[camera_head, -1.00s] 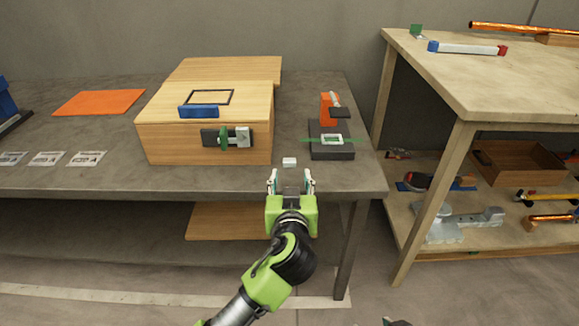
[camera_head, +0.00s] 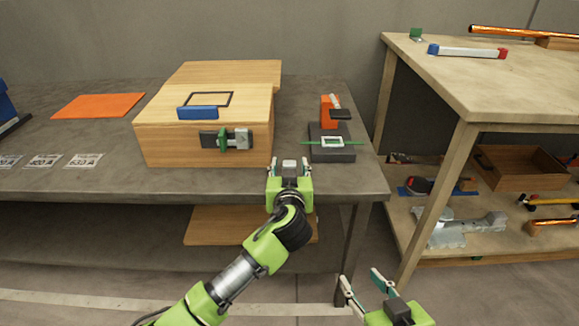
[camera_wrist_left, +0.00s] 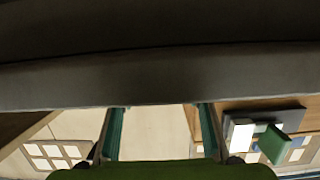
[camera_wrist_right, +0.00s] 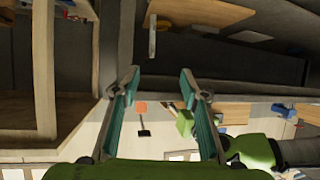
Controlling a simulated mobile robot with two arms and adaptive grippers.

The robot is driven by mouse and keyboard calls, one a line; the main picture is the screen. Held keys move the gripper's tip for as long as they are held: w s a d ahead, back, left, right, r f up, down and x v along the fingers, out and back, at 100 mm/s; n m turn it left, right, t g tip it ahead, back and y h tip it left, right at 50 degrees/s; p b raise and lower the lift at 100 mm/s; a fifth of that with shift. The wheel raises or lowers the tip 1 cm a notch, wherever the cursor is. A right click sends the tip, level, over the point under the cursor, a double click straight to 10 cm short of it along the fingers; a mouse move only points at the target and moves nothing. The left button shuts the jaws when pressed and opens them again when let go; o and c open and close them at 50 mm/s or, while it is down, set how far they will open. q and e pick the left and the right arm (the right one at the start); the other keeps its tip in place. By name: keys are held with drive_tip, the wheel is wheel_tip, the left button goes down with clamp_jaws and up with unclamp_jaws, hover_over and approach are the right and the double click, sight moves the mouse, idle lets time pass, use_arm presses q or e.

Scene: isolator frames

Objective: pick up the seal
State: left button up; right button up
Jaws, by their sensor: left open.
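No part is plainly marked as the seal. A small white block (camera_head: 289,162) lies near the table's front edge. A thin dark rectangular frame (camera_head: 222,98) lies on the wooden box (camera_head: 160,143). A white frame with a green strip (camera_head: 332,142) sits on a dark block (camera_head: 331,155). My left gripper (camera_head: 289,170) is open at the front edge, its fingers either side of the white block in the picture; contact cannot be told. The left wrist view shows its fingers (camera_wrist_left: 162,112) apart. My right gripper (camera_head: 366,282) is open and low, in front of the table; its fingers (camera_wrist_right: 159,80) are apart and empty.
A blue bar (camera_head: 198,113) and a grey-green latch (camera_head: 227,139) are on the box. An orange holder (camera_head: 328,112) stands behind the dark block. An orange sheet (camera_head: 97,106) lies left. A wooden bench (camera_head: 480,85) stands right, with tools on its lower shelf.

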use_arm(q)
drive_tip(key=c, duration=1.2)
drive_tip(key=shift+r, duration=0.1)
